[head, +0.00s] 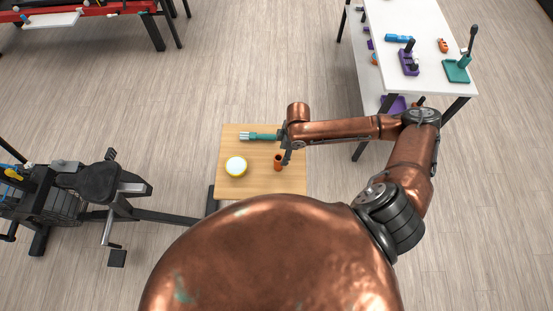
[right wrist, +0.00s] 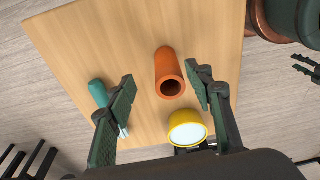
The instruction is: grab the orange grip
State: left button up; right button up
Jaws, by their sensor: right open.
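The orange grip (head: 278,161) is a short hollow tube standing upright on a small wooden table, its open end showing in the right wrist view (right wrist: 168,72). My right gripper (head: 286,152) is above the table beside the grip. In the right wrist view my right gripper (right wrist: 161,78) has its two dark fingers wide apart, with the grip between them in the picture and gaps on both sides. It holds nothing. My left gripper does not show in the head view; a dark jaw-like shape at the right edge of the wrist view may be it.
On the wooden table (head: 262,183) lie a teal-handled tool (head: 262,136) and a round yellow-rimmed object (head: 236,167), both near the grip. A white table (head: 425,35) with tools stands at the upper right. Open floor lies between.

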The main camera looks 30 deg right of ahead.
aim_at(279, 159)
jog(key=a+f, duration=0.1)
jog(key=f, duration=0.1)
jog(key=a+f, duration=0.1)
jog(key=shift+f, duration=0.4)
jog(key=shift+a+f, duration=0.15)
jog(key=shift+f, duration=1.1)
jog(key=shift+w, duration=0.1)
jog(key=c, duration=1.2)
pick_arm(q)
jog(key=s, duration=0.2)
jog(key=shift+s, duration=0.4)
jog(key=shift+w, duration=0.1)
pick_arm(e)
jog(key=shift+r, duration=0.2)
